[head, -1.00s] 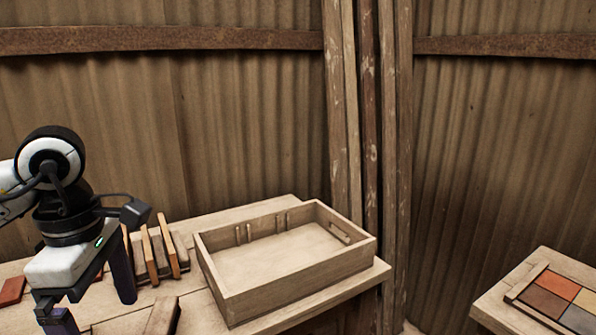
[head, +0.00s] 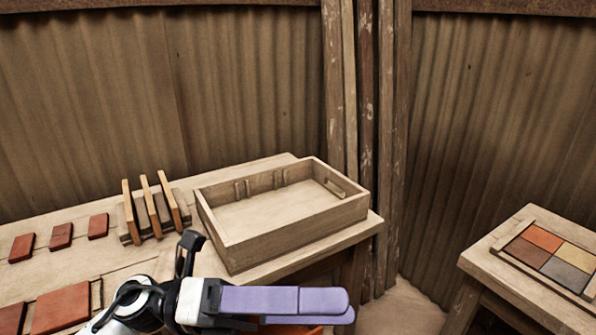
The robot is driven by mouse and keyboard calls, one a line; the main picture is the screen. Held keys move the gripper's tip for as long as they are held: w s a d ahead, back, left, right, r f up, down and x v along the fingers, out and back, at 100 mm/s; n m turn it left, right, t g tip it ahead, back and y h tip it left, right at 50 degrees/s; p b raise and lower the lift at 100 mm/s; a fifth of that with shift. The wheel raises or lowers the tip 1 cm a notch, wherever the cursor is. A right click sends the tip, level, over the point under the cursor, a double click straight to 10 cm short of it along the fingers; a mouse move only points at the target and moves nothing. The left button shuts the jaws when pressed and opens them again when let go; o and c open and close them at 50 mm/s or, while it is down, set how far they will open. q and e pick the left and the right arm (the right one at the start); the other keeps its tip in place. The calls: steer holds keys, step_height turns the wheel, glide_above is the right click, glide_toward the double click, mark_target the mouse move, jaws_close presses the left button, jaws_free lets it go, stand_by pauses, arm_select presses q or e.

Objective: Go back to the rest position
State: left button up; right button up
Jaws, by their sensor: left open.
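My left gripper (head: 338,307) reaches in at the bottom centre, its purple fingers pointing right. It is open, and I see nothing held between the fingers. It is in front of the wooden tray's near side in the picture. A patch of orange-red shows just below the fingers; I cannot tell what it is. My right gripper is not in view.
The empty wooden tray (head: 228,246) sits on the workbench (head: 60,218). A rack (head: 129,230) holds upright orange-edged tiles. Several red tiles (head: 61,236) lie at left. A side table (head: 477,257) at right bears a frame of four-colour tiles.

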arm_select(q)
steer(key=w+a+f+n+t+y, duration=0.25)
steer(key=w+n+t, duration=0.25)
steer(key=n+t, duration=0.5)
steer(key=w+a+f+n+t+y, duration=0.1)
steer(key=w+a+f+n+t, duration=0.35)
steer(key=n+t, duration=0.55)
steer(key=a+f+n+y, duration=0.5)
steer(key=f+n+y, duration=0.2)
steer(key=f+n, duration=0.4)
steer(key=s+a+f+n+g+y, duration=0.2)
steer(key=s+f+n, duration=0.1)
steer(key=s+f, duration=0.2)
steer(key=s+a+f+n+g+y, duration=0.2)
steer(key=s+f+n+g, duration=0.1)
steer(key=f, duration=0.7)
steer(key=s+a+f+n+g+y, duration=0.2)
steer(key=s+f+n+g, duration=0.1)
steer(key=s+f, duration=0.4)
steer(key=shift+s+a+f+n, duration=0.3)
steer(key=shift+f+n, duration=0.15)
steer(key=shift+n, duration=0.25)
steer(key=shift+y, duration=0.25)
